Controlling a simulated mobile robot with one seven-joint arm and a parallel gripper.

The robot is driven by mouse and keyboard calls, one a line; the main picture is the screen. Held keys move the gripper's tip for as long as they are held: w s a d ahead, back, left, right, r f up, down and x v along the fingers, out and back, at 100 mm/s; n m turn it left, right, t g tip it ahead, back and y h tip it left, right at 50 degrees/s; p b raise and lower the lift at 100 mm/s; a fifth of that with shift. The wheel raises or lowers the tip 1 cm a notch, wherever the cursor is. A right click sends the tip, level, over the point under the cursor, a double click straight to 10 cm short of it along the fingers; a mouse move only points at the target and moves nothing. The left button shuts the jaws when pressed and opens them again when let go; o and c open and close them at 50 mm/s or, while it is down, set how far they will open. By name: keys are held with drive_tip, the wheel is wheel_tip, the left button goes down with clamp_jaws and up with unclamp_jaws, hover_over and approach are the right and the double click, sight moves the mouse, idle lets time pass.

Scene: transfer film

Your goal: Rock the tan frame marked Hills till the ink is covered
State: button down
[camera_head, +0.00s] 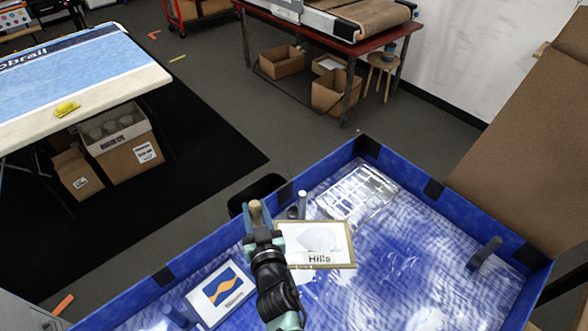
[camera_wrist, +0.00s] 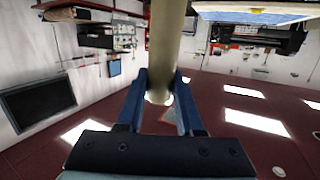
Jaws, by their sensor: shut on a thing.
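The tan frame marked Hills (camera_head: 351,256) lies in the blue-walled tray, with a pale hill-shaped picture and the word Hills inside its thin tan border. My gripper (camera_head: 257,218) is left of the frame, its blue fingers shut on a tan rounded handle (camera_head: 255,208). In the wrist view, the tan handle (camera_wrist: 167,45) runs as a pale cylinder between the two fingers (camera_wrist: 161,100). I cannot tell whether this handle joins the frame. My arm is close to the frame's left side and may cover part of it. I cannot make out any ink on the frame.
The tray (camera_head: 400,185) has raised blue walls. A picture with blue and orange waves (camera_head: 222,291) lies at the lower left, and a pale silver grid panel (camera_head: 357,193) at the back. Short posts (camera_head: 484,253) stand inside. The tray's right-middle floor is clear.

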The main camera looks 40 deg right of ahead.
drive_tip(key=shift+n+t+h+b, duration=0.7)
drive_tip(key=shift+t+b, duration=1.2)
drive_tip(key=shift+b, duration=7.3)
drive_tip(key=shift+r, duration=0.2)
drive_tip(key=shift+r+p, duration=0.2)
drive_tip(key=shift+p, duration=1)
drive_tip(key=g+p, duration=0.2)
drive_tip(key=p, duration=0.7)
drive_tip(key=m+g+y+p, duration=0.1)
drive_tip(key=g+p, duration=0.1)
drive_tip(key=p, duration=0.8)
drive_tip(key=shift+m+y, duration=0.3)
drive_tip(key=shift+f+p, duration=0.25)
drive_tip(key=shift+p, duration=0.2)
drive_tip(key=shift+f+b, duration=0.2)
drive_tip(key=shift+b, duration=0.2)
